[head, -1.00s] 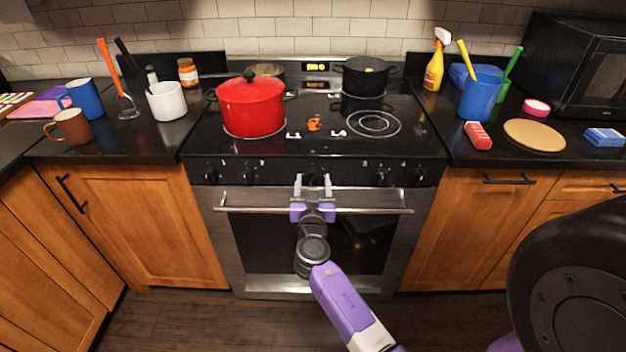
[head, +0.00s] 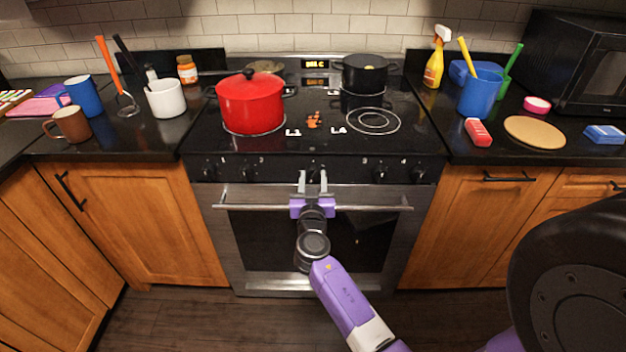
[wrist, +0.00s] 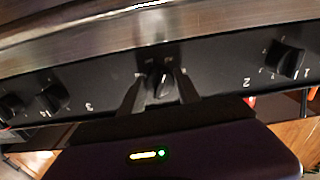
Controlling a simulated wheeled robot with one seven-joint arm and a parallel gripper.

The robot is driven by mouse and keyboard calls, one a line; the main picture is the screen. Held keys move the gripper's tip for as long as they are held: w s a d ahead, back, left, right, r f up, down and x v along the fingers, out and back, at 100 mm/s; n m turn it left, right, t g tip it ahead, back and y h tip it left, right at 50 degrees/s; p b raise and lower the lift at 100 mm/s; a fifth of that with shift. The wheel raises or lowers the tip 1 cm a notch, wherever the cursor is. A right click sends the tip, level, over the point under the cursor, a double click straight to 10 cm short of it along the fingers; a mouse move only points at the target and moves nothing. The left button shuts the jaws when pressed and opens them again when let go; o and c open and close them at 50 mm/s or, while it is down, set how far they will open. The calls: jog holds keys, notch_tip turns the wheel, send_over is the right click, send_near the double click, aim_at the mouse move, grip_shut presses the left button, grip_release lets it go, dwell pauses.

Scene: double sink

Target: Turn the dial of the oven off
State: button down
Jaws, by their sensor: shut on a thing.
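The oven (head: 240,235) is a steel and black range with a row of black dials along its front panel. The middle dial (wrist: 160,84) sits between my gripper's fingers in the wrist view, with small markings around it that are too blurred to read. In the head view this dial is hidden behind my gripper (head: 313,177), which reaches up to the panel just above the oven door handle. My gripper (wrist: 160,92) is shut on the middle dial, one finger on each side.
Burner dials stand either side: dials 1 and 2 (head: 208,173) on the left, 3 and 4 (head: 380,174) on the right. The door handle (head: 255,207) runs close below my gripper. A red pot (head: 250,105) and a black pot (head: 365,75) stand on the cooktop.

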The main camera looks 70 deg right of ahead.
jog(key=n+b, duration=0.2)
jog(key=n, duration=0.2)
jog(key=shift+f+n, duration=0.1)
jog(key=shift+n, duration=0.3)
jog(key=n, duration=1)
jog(key=shift+r+n+p, duration=0.25)
jog(key=shift+n+p, duration=0.1)
jog(key=shift+n, duration=0.05)
jog(key=n+p, duration=0.2)
jog(key=n, duration=0.3)
jog(key=shift+r+n, duration=0.1)
jog(key=shift+n, duration=0.2)
jog(key=n+p, duration=0.2)
jog(key=n, duration=0.2)
jog(key=n+p, duration=0.2)
jog(key=n, duration=0.3)
jog(key=shift+n+p, duration=0.4)
jog(key=n+p, duration=0.2)
jog(key=n, duration=0.3)
jog(key=shift+p, duration=0.4)
jog(key=shift+w+n+p, duration=0.1)
jog(key=shift+n+p, duration=1.1)
jog(key=shift+n, duration=1.6)
